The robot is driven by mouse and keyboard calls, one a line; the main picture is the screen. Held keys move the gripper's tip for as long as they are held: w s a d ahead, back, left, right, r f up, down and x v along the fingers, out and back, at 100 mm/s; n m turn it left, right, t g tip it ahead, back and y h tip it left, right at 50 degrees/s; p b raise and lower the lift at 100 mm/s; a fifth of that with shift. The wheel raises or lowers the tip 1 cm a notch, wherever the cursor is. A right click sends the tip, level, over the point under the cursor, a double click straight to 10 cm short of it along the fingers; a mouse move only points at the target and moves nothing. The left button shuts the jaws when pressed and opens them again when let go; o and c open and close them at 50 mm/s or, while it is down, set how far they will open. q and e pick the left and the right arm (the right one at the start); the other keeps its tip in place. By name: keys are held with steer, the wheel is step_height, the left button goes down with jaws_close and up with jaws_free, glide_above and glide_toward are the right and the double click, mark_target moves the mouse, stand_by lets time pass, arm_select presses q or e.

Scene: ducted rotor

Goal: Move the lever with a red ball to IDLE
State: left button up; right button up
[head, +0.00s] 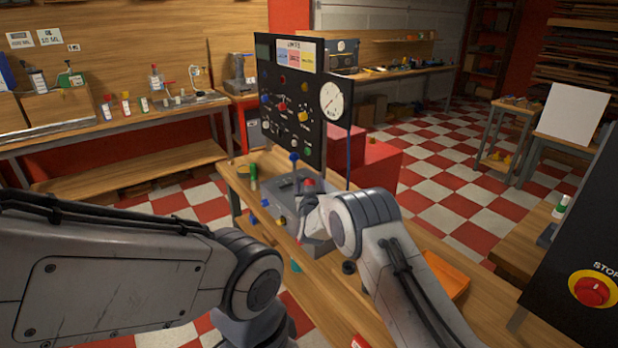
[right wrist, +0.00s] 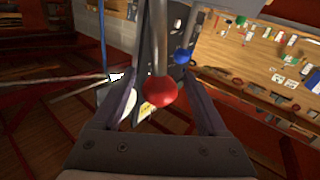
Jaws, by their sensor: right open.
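The lever with a red ball (head: 309,184) stands on a grey control box (head: 273,190) on the wooden bench. In the right wrist view the red ball (right wrist: 160,92) is on its metal rod, between the two fingers of my right gripper (right wrist: 160,80), with gaps on both sides. The gripper is open and apart from the ball as far as I can tell. A lever with a blue ball (head: 294,157) is beside it and also shows in the right wrist view (right wrist: 182,57). My right wrist hides part of the box. The IDLE mark is not readable. My left gripper is out of sight.
A black instrument panel (head: 290,95) with a round gauge stands behind the box. An orange tray (head: 443,273) lies to the right on the bench. A black panel with a red STOP button (head: 593,290) is at far right. A green-capped bottle (head: 253,176) stands left of the box.

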steer(key=shift+w, duration=1.15)
jaws_close()
stand_by(0.7)
